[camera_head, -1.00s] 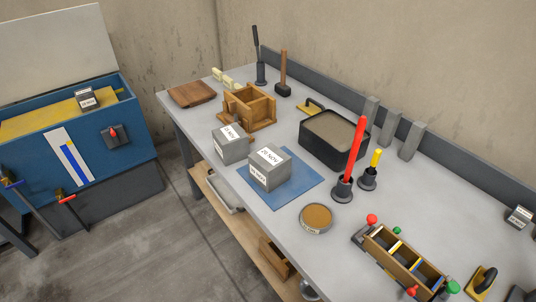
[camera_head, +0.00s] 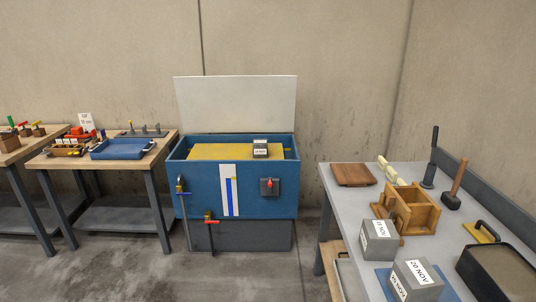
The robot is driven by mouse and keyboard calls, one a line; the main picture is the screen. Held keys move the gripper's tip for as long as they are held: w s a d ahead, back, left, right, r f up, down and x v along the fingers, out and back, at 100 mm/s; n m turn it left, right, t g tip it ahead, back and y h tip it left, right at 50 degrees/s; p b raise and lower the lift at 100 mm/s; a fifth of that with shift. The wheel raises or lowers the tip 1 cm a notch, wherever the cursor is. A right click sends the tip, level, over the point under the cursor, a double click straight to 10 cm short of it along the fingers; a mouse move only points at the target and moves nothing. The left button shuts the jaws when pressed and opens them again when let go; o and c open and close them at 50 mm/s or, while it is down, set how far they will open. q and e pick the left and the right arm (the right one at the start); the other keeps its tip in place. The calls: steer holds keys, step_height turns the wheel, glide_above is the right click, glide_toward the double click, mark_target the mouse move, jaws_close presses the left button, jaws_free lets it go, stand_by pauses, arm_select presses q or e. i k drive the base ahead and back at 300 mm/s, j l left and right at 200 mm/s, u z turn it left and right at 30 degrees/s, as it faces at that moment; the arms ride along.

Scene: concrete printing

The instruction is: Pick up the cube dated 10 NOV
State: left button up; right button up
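Two grey concrete cubes with white date labels are at the near left of the grey bench. The rear cube (camera_head: 378,252) stands on the bench top, and its label is too small to read surely. The front cube (camera_head: 418,289) sits on a blue mat (camera_head: 452,295); its label shows NOV, but I cannot be sure of the number. A third, smaller-looking cube (camera_head: 260,154) with a white label sits at the yellow surface inside the blue tank (camera_head: 205,182); its date is unreadable. Neither of my grippers shows.
The tank's white lid (camera_head: 235,104) stands open. A wooden mould (camera_head: 418,215), a wooden board (camera_head: 353,174) and a black tray (camera_head: 500,274) are on the grey bench. A wooden table (camera_head: 45,160) with a blue tray (camera_head: 122,149) stands left. Clear floor lies before the tank.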

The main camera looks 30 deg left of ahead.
mark_target(260, 146)
steer(key=i+j+u, duration=0.1)
steer(key=u, duration=0.35)
steer(key=i+u, duration=0.2)
steer(key=u, duration=0.25)
